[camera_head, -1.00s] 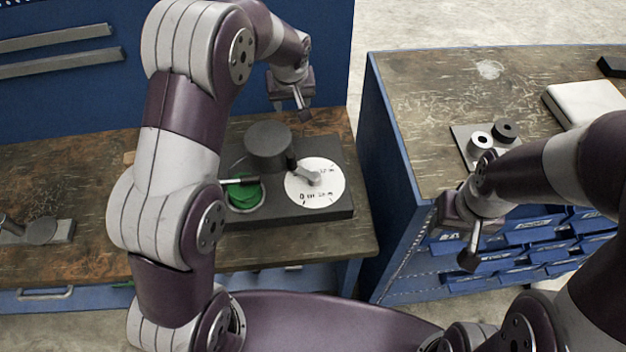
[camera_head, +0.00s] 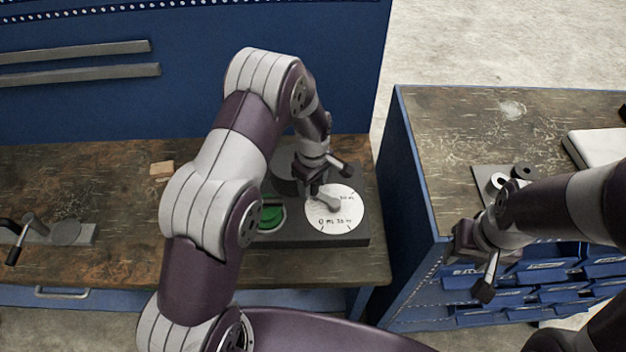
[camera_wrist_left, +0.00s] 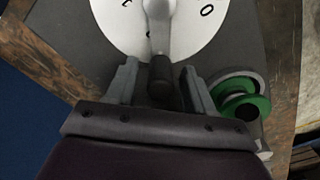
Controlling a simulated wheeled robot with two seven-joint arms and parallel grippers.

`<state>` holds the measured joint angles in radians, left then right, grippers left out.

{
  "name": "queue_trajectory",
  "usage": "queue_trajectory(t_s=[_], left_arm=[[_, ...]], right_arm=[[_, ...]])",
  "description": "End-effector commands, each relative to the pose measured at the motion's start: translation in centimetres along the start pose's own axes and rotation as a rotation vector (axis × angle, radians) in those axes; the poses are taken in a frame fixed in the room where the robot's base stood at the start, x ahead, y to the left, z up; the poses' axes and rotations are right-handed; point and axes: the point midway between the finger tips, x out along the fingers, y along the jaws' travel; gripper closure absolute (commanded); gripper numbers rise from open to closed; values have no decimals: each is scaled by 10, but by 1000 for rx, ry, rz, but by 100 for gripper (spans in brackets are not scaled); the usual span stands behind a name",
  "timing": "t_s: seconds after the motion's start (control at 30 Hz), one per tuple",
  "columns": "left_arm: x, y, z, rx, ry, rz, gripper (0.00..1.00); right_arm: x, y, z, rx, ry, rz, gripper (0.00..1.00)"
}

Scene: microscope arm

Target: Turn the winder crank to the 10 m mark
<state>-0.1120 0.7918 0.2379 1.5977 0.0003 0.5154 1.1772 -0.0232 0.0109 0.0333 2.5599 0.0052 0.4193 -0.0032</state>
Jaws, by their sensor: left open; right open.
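The winder is a dark grey base (camera_head: 300,239) on the left bench, with a white marked dial (camera_head: 338,214) and a light grey crank (camera_head: 327,202). In the left wrist view the crank (camera_wrist_left: 161,25) runs across the dial (camera_wrist_left: 120,25) to a dark knob (camera_wrist_left: 161,72). My left gripper (camera_head: 318,186) is over the crank's knob end. In its wrist view the open fingers (camera_wrist_left: 161,88) stand on either side of the knob, with gaps visible. The 10 m mark cannot be made out. My right gripper (camera_head: 487,262) is open and empty in front of the right cabinet.
A green spool (camera_head: 270,216) sits in the winder base beside the dial; it also shows in the left wrist view (camera_wrist_left: 243,105). A wooden block (camera_head: 162,168) and a crank-like device (camera_head: 60,232) are on the left bench. Ring parts (camera_head: 523,171) and a white box (camera_head: 597,146) are on the right cabinet.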

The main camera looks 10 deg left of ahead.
Motion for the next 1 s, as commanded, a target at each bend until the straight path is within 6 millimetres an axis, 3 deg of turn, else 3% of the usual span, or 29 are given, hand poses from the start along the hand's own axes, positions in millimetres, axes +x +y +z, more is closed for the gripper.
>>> queue_trajectory(t_s=[0.2, 0.37, 0.87, 0.9, 0.97, 1.0], left_arm=[[0, 0, 0, 1, 0, 1, 51], [0, 0, 0, 1, 1, 1, 100], [0, 9, -2, 134, 2, 2, 100], [0, 9, -2, 134, 2, 2, 70], [0, 9, -2, 134, 2, 2, 50], [0, 9, -2, 134, 2, 2, 47]], right_arm=[[0, 0, 0, 0, 0, 0, 50], [0, 0, 0, 0, 0, 0, 50], [5, 0, 1, 0, 0, 0, 50], [5, 0, 1, 0, 0, 0, 50], [5, 0, 1, 0, 0, 0, 50], [5, 0, 1, 0, 0, 0, 50]])
